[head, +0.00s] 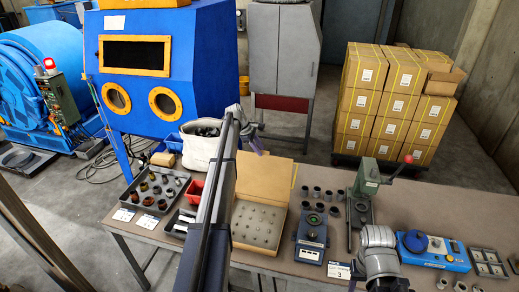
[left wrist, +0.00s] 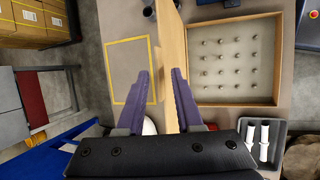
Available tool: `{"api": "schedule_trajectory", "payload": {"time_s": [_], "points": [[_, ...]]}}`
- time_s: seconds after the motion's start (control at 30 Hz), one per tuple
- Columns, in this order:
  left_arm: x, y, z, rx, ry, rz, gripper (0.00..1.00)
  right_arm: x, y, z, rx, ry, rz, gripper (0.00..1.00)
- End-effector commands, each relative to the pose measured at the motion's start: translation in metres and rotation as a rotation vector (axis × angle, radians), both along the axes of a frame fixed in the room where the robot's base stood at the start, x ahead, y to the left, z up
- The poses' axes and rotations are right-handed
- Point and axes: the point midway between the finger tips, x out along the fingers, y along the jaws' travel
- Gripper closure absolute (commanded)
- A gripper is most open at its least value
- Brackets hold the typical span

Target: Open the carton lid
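The open-topped carton (head: 234,240) stands on the table with several small metal parts in rows inside; it also shows in the left wrist view (left wrist: 240,101). Its lid (head: 264,178) stands raised at the carton's far side, roughly upright. In the left wrist view the lid (left wrist: 171,40) is seen nearly edge-on. My left gripper (head: 255,142) is at the lid's upper edge, its purple fingers (left wrist: 162,74) apart on either side of the panel. A gap shows beside the left finger. My left arm hides part of the carton's left side. My right gripper is not visible.
A white bin (head: 198,150), a red bin (head: 195,190) and a grey parts tray (head: 130,197) are left of the carton. A dark fixture (head: 310,228) and a green hand press (head: 366,185) stand to its right. A yellow-outlined area (left wrist: 127,72) behind the lid is clear.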

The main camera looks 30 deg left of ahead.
Motion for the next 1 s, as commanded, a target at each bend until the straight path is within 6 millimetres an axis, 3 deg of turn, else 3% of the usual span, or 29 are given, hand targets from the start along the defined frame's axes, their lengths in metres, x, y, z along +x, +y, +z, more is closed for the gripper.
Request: {"api": "schedule_trajectory", "payload": {"time_s": [0.53, 1.0], "points": [[-0.022, 0.02, 0.062, 0.0, -0.001, 0.001, 0.65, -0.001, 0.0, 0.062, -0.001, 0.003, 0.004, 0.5], [-0.025, 0.024, 0.066, 0.0, 0.0, 0.0, 0.65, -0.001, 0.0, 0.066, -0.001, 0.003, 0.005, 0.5]]}}
